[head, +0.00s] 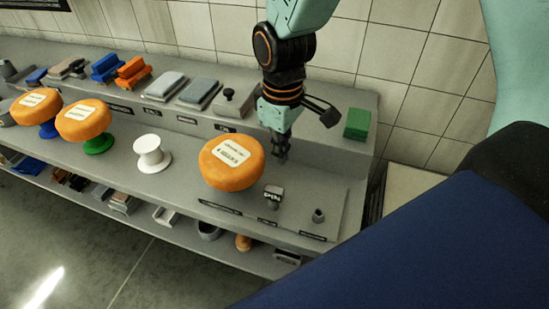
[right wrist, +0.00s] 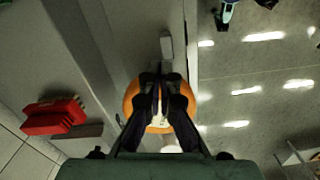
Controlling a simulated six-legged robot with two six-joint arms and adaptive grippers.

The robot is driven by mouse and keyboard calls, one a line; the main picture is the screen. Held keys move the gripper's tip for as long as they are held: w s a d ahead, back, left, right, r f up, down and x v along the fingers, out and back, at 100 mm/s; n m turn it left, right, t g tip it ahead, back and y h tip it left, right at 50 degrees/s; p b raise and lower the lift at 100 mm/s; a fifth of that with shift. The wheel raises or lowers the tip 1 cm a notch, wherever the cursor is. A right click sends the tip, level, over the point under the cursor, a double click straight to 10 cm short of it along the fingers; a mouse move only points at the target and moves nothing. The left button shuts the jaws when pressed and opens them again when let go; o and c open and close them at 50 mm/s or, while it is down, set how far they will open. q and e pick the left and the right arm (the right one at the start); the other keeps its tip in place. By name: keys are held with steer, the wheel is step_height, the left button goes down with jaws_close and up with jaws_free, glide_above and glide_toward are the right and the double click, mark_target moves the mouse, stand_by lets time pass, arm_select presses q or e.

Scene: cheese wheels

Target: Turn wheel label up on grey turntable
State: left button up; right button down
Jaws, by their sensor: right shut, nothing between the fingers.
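An orange cheese wheel (head: 226,176) lies at the right part of the bench with its white label (head: 232,151) facing up. Whatever supports this wheel is hidden beneath it, so I cannot see the grey turntable. My right gripper (head: 281,156) is shut and empty, pointing down just right of and behind the wheel. In the right wrist view the shut fingers (right wrist: 160,76) overlap the orange wheel (right wrist: 133,98); I cannot tell whether they touch it. My left gripper is not in view.
Two more label-up wheels stand on a blue turntable (head: 50,129) and a green turntable (head: 99,144). A white turntable (head: 152,155) is empty. A stamp marked PIN (head: 273,194) and a small grey knob (head: 318,215) stand to the right. Brushes and a green block (head: 357,124) line the back ledge.

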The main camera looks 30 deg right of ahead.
mark_target(232, 161)
step_height(232, 161, down, 8)
steer(key=shift+s+f, duration=0.1)
steer(key=w, duration=0.1)
steer(key=w+a, duration=0.2)
steer(key=shift+w+f, duration=0.3)
steer(key=shift+f, duration=0.05)
steer(key=shift+s+r, duration=0.1)
